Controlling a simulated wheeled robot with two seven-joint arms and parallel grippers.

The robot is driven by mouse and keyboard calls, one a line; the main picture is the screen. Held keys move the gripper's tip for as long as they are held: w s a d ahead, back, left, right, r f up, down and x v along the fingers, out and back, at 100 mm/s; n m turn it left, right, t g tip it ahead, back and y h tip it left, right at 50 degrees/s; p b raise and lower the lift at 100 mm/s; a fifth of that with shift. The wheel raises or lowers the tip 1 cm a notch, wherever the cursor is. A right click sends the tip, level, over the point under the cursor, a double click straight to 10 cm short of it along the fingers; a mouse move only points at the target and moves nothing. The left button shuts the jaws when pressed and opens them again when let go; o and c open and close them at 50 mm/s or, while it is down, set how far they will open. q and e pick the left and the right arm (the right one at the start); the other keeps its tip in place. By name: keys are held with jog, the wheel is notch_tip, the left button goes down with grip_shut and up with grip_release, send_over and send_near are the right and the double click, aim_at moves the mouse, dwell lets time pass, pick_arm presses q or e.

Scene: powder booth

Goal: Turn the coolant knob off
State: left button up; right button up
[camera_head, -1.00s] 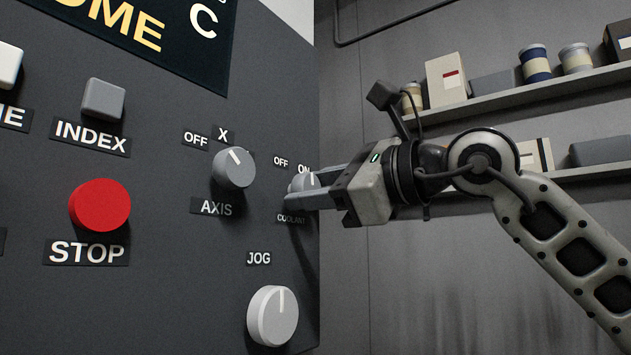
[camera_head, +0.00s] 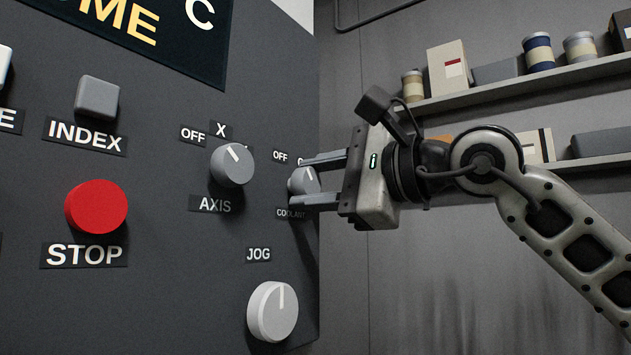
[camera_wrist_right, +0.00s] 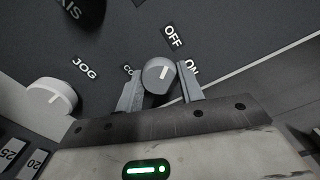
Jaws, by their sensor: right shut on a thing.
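The coolant knob (camera_head: 302,183) is a small grey dial with a white mark, near the right edge of the dark panel. My right gripper (camera_head: 312,181) has one finger above and one below it, shut on it. The wrist view shows the knob (camera_wrist_right: 157,75) between the two fingers. In the head view the upper finger covers much of the ON label. My left gripper is not in view.
The axis knob (camera_head: 232,165) is just left of the coolant knob and the jog knob (camera_head: 272,312) is below. A red STOP button (camera_head: 97,207) and a grey INDEX button (camera_head: 97,97) are further left. Shelves (camera_head: 520,84) with cans and boxes stand behind my right arm.

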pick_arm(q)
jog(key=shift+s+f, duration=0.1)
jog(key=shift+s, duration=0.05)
pick_arm(e)
jog(key=o, duration=1)
jog(key=shift+s+d, duration=0.15)
jog(key=shift+d, duration=0.1)
pick_arm(q)
jog(key=b, duration=0.3)
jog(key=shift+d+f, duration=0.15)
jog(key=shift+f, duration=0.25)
pick_arm(e)
jog(key=v, duration=1.5)
jog(key=shift+s+d, duration=0.15)
jog(key=shift+s, duration=0.05)
